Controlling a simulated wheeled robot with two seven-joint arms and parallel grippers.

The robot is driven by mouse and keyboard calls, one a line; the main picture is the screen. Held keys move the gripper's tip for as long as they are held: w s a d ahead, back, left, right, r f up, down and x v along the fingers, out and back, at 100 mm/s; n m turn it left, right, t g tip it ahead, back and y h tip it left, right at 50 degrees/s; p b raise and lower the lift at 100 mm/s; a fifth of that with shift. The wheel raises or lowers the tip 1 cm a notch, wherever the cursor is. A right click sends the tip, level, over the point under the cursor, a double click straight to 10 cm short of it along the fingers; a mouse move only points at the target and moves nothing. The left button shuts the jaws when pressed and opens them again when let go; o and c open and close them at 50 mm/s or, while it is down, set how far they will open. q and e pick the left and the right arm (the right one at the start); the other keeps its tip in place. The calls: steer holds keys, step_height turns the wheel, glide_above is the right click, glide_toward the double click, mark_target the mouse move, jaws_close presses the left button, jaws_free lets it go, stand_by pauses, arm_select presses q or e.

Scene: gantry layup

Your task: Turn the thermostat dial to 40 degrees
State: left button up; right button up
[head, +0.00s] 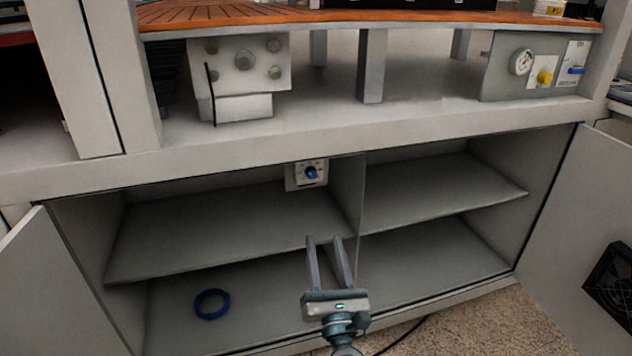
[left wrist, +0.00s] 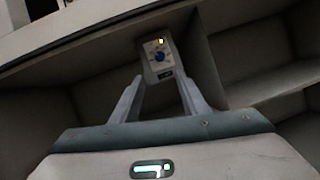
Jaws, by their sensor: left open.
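The thermostat dial (head: 311,173) is a small blue knob on a white plate (head: 296,182) under the top front edge of the open cabinet, left of its middle divider. In the left wrist view the dial (left wrist: 159,57) sits on its plate beyond the fingertips, with a small dark display below it. Its setting is too small to read. My left gripper (head: 327,240) is open and empty, below and in front of the dial, apart from it. In the left wrist view its fingers (left wrist: 158,82) spread to either side below the plate. My right gripper is not in view.
The cabinet has shelves (head: 220,228) on both sides of a divider (head: 348,195). A blue ring (head: 212,304) lies on the lower left floor. Open doors stand at left (head: 60,290) and right (head: 580,220). Above is a ledge with a gauge panel (head: 500,75).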

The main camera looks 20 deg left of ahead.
mark_target(312, 176)
arm_select(q)
steer(key=x, duration=1.6)
steer(key=shift+w+a, duration=0.1)
steer(key=shift+w, duration=0.05)
steer(key=shift+w+a+r, duration=0.2)
steer(key=shift+w+a, duration=0.05)
steer(key=shift+w, duration=0.25)
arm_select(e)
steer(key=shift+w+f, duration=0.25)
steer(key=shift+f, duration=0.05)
arm_select(q)
steer(key=c, duration=1)
jaws_close()
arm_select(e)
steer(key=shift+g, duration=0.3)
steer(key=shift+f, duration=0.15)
